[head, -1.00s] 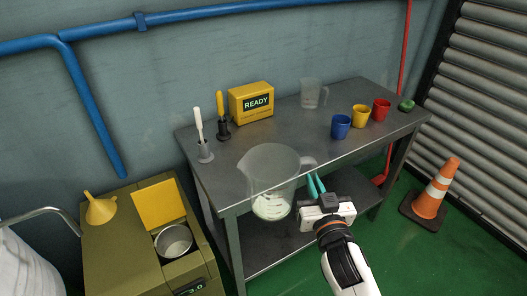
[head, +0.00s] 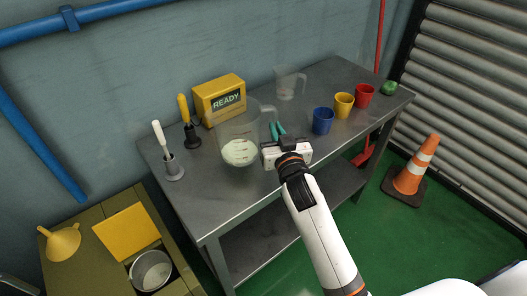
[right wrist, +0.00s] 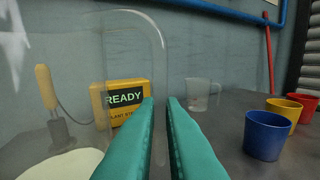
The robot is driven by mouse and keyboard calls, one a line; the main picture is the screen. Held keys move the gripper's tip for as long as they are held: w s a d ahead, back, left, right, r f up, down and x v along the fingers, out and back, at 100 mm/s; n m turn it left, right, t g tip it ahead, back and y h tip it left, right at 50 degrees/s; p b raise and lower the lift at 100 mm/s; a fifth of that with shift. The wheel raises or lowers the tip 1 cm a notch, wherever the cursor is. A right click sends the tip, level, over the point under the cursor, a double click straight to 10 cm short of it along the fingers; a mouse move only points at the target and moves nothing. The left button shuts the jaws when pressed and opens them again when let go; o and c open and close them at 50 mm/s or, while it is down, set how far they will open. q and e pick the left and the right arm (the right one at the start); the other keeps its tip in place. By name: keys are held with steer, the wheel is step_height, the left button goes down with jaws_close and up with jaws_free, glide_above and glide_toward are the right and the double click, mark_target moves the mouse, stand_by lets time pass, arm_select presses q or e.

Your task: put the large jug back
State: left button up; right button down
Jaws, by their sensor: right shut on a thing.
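The large jug (head: 238,132) is clear, with pale contents at its bottom. It is upright over the left part of the metal table, in front of the yellow READY box. My right gripper (head: 277,131) is shut on its handle, on the jug's right side. In the right wrist view the teal fingers (right wrist: 161,125) stand on both sides of the clear handle (right wrist: 158,60). I cannot tell whether the jug's base touches the table. My left gripper is not in view.
The yellow READY box (head: 219,97) stands behind the jug. A smaller clear jug (head: 289,83) is at the back. Blue (head: 323,121), yellow (head: 343,105) and red (head: 364,95) cups stand to the right. Two holders with handled tools are at the left. The table's front (head: 262,203) is bare.

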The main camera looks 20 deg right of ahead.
steer(key=shift+f+b, duration=0.4)
steer(key=shift+f, duration=2.75)
steer(key=shift+f, duration=0.2)
steer(key=c, duration=1.5)
jaws_free()
steer(key=shift+c, duration=0.2)
steer(key=shift+r, duration=0.1)
